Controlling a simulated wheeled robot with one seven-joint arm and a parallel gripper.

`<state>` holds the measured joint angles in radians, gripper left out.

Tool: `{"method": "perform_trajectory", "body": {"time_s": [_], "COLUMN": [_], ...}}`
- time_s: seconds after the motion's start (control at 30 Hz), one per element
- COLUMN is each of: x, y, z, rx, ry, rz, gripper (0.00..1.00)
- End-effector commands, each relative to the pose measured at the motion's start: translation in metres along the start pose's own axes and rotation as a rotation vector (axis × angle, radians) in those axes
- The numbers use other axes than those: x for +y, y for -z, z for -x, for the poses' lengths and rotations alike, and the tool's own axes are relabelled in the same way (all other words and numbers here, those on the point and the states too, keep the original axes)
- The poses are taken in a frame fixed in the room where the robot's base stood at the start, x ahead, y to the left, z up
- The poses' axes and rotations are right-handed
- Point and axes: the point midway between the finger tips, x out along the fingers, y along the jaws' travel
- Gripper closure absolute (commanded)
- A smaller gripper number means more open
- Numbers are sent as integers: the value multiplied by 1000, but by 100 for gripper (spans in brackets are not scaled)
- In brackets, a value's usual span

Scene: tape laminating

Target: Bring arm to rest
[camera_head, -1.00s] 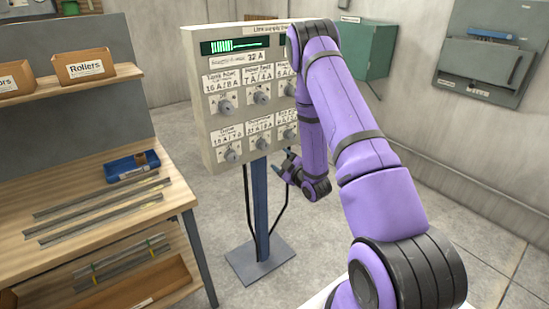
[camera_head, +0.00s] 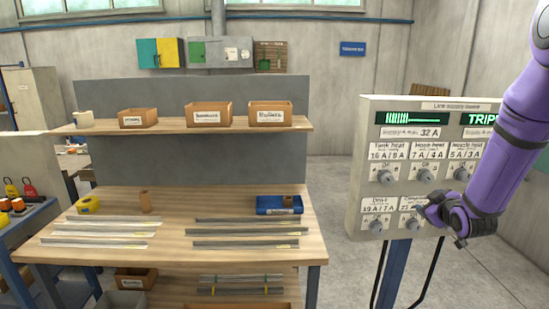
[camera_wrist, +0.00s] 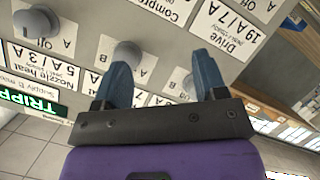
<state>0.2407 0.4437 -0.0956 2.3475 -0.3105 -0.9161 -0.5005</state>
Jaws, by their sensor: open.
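My purple arm reaches in from the right in the head view. My gripper (camera_head: 428,210) is in front of the lower row of the grey supply panel (camera_head: 372,112). In the wrist view my gripper (camera_wrist: 162,85) shows two blue-grey fingers set apart, with nothing held between them. The panel face with knobs lies beyond the fingers, upside down in that view. A round knob (camera_wrist: 128,54) shows near the left finger. I cannot tell whether the fingers touch the panel. The panel's right display (camera_head: 482,119) reads TRIP, partly hidden by my arm.
A wooden workbench (camera_head: 185,240) with metal strips, a blue tray (camera_head: 278,205) and yellow tape (camera_head: 88,205) stands left of the panel. Its shelf (camera_head: 180,125) holds labelled boxes. A blue trolley (camera_head: 22,235) is at far left. Floor is clear between bench and panel.

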Motion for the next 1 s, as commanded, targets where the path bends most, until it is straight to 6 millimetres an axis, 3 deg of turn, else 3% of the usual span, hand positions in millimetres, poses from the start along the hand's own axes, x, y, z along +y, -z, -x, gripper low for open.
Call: {"method": "perform_trajectory", "body": {"time_s": [0.1, 0.27, 0.5, 0.8, 1.0], "x": [9, 13, 13, 0, -15], "y": [29, 58, 94, 123, 132], "z": [22, 56, 119, 212, 281], "rx": [-54, -138, -261, -413, -516], "ry": [16, 46, 91, 156, 207], "rz": [-42, -107, -212, -347, -432], "gripper": [35, 35, 35, 35, 35]}}
